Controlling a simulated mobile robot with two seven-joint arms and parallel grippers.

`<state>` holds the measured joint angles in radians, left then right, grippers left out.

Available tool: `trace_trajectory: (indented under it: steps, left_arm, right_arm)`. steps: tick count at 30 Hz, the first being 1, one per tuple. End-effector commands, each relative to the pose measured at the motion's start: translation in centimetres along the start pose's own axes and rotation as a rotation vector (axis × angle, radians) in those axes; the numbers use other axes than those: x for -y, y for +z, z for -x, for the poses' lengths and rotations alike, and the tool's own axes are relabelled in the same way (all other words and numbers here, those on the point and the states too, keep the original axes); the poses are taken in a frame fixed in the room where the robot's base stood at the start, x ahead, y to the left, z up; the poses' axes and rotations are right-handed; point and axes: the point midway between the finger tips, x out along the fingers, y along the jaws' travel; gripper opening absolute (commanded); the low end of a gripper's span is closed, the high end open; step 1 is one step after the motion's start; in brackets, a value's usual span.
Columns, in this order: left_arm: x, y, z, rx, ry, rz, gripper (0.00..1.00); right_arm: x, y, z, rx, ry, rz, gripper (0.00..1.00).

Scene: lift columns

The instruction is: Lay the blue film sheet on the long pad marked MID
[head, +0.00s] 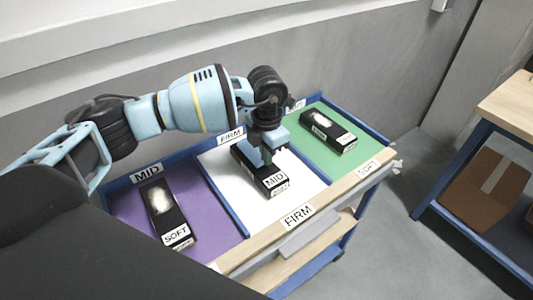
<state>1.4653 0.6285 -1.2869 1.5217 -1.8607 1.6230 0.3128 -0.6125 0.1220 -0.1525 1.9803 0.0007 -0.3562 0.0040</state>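A black long pad marked MID (272,184) lies on the white section of a blue-framed trolley. My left gripper (268,158) points down over this pad from behind and hides part of its far half. I cannot see whether its fingers touch the pad or hold anything. I cannot make out a blue film sheet in the head view. A black pad marked SOFT (176,222) with a pale patch lies on the purple section. Another black pad (328,132) with a pale patch lies on the green section; its label is too small to read. My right gripper is not in view.
The trolley (232,268) has a wooden front rail with FIRM and SOFT labels and raised blue edges. MID (147,173) and FIRM (230,136) signs stand at its back. A wall is close behind. At right stands a wooden-topped table (512,105) with a brown box (484,195) below.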

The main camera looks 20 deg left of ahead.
Motion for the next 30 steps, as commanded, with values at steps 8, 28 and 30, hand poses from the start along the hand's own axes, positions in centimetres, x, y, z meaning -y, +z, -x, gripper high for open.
trace_trajectory:
  steps: [8,28,30]
  left_arm:
    - [0.01,0.0,-0.11,0.0,0.0,0.0,0.0]
    - [0.0,0.0,-0.51,0.0,0.0,0.0,0.0]
    - [0.01,0.0,-0.57,0.0,0.0,0.0,0.0]
  right_arm:
    - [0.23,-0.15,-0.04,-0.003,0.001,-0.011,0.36]
    - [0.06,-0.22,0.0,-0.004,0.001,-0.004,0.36]
    - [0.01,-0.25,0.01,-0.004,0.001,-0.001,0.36]
